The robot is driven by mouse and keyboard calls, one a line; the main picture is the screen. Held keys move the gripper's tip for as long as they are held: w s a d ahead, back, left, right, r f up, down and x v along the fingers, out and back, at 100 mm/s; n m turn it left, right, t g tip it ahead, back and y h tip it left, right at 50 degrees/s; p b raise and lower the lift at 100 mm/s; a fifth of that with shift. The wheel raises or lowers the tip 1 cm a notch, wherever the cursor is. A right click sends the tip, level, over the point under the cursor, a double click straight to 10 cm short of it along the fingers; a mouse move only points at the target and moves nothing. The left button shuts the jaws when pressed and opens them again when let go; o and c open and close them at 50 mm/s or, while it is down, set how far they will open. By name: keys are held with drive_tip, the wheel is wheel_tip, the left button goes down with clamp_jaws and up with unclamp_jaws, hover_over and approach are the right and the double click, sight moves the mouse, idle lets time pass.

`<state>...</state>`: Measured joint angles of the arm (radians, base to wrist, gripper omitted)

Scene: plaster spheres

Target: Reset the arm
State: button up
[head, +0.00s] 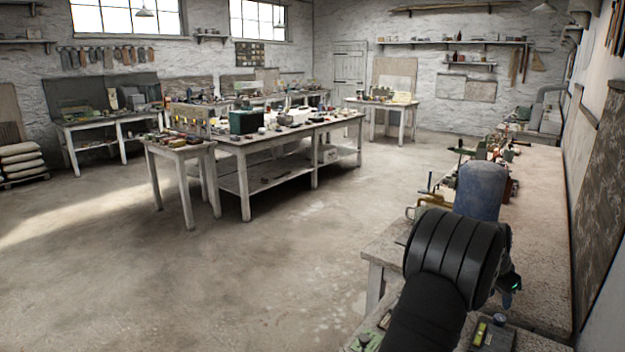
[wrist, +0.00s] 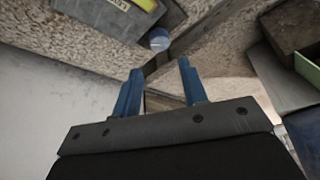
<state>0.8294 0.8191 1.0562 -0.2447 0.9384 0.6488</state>
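My gripper (wrist: 160,65) shows in the wrist view with its two blue fingers apart and nothing held between them. A small round bluish-white thing (wrist: 160,40) is just beyond the fingertips; I cannot tell whether it is a sphere or a cup. In the head view my black arm rises at the lower right above the workbench (head: 545,205). The fingers cannot be made out there. No plaster sphere can be clearly told in either view.
In the wrist view a grey case with a yellow label (wrist: 143,4) is at the top, and a dark box (wrist: 292,30) is at the right. Tools and small items (head: 490,150) crowd the bench past my arm. The concrete floor (head: 290,260) to the left is clear.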

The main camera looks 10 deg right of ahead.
drive_tip(key=v, duration=0.8)
drive_tip(key=shift+r, duration=0.2)
drive_tip(key=shift+a, duration=0.1)
drive_tip(key=s+a+r+n+t, duration=0.1)
drive_tip(key=s+a+r+n, duration=0.2)
drive_tip(key=a, duration=0.6)
drive_tip(key=s+a+r+n, duration=0.15)
drive_tip(key=s+a, duration=0.25)
drive_tip(key=a, duration=0.5)
drive_tip(key=s+a+r+n+t, duration=0.1)
drive_tip(key=s+a+r, duration=0.25)
drive_tip(key=a, duration=0.55)
drive_tip(key=s+a+f+n+t+y, duration=0.1)
drive_tip(key=s+a+f+n, duration=0.1)
drive_tip(key=s+a+f, duration=0.4)
drive_tip(key=s+a+f+n+t+y, duration=0.1)
drive_tip(key=s+a+f+n, duration=0.2)
drive_tip(key=s+a, duration=0.9)
wheel_tip(320, 180, down, 4)
drive_tip(key=shift+s+a+r, duration=0.15)
drive_tip(key=shift+s+a, duration=0.05)
drive_tip(key=shift+a, duration=0.15)
